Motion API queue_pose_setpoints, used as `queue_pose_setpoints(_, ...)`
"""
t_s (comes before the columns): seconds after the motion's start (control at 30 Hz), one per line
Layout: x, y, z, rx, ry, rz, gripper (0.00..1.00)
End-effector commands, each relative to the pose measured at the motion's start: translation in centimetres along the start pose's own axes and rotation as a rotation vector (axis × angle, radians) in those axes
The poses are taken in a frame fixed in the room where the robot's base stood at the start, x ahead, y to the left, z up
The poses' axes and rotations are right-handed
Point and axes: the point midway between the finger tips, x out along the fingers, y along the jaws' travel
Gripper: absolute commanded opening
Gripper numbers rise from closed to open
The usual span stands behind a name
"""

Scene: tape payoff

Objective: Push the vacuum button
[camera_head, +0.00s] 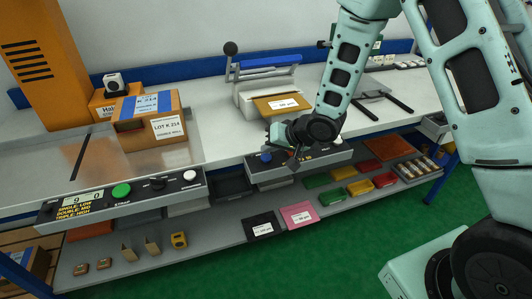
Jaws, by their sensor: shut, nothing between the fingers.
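A grey control panel (298,164) runs along the bench's front edge in the middle. A round blue button (266,156) is at its left end. My gripper (296,163) is shut and empty, pointing down just right of the blue button. It overlaps the panel's front and hides part of its lettering and controls. I cannot read a vacuum label, and cannot tell whether the fingertips touch the panel.
A left panel (122,198) carries a green button (121,191) marked STRAP, a black knob and a white button. Behind my gripper stands a sealer-like machine (262,90) with a brown packet (284,105). A taped carton (150,122) sits left. The lower shelf holds coloured bins.

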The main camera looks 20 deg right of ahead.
Motion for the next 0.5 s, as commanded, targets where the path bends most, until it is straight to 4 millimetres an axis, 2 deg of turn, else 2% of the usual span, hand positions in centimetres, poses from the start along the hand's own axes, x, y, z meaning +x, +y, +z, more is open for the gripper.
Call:
queue_pose_setpoints(0.27,-0.1,0.0,-0.1,0.000,0.000,0.000,0.00)
queue_pose_setpoints(0.5,-1.5,-1.0,-1.1,0.002,0.001,0.001,0.00)
